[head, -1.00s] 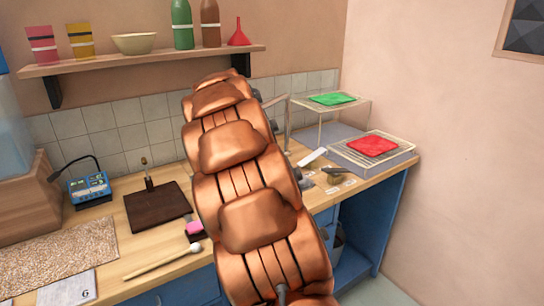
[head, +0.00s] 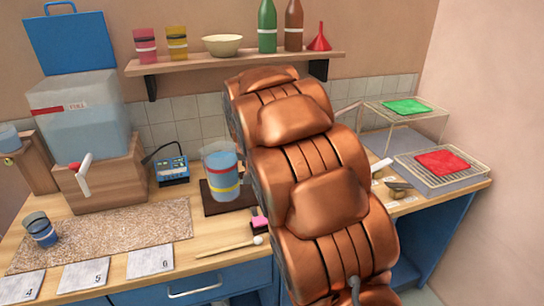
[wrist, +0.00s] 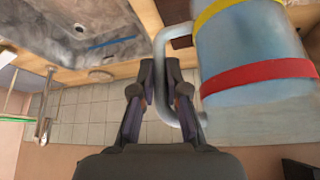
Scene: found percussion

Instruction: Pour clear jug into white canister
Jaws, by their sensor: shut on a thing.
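The clear jug (head: 224,177) holds blue liquid and has a red band above a yellow band. It looks upright, in front of or above the dark board; I cannot tell whether it touches it. In the wrist view the jug (wrist: 250,45) appears upside down, at the right. My gripper (wrist: 160,88) is shut on the jug's handle (wrist: 162,60). In the head view my arm hides the gripper and the handle. I see no white canister that I can make out.
A large water tank (head: 80,115) on a wooden stand is at the left. Numbered cards lie in front. A shelf (head: 240,60) runs above. Wire racks (head: 450,168) are at the right.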

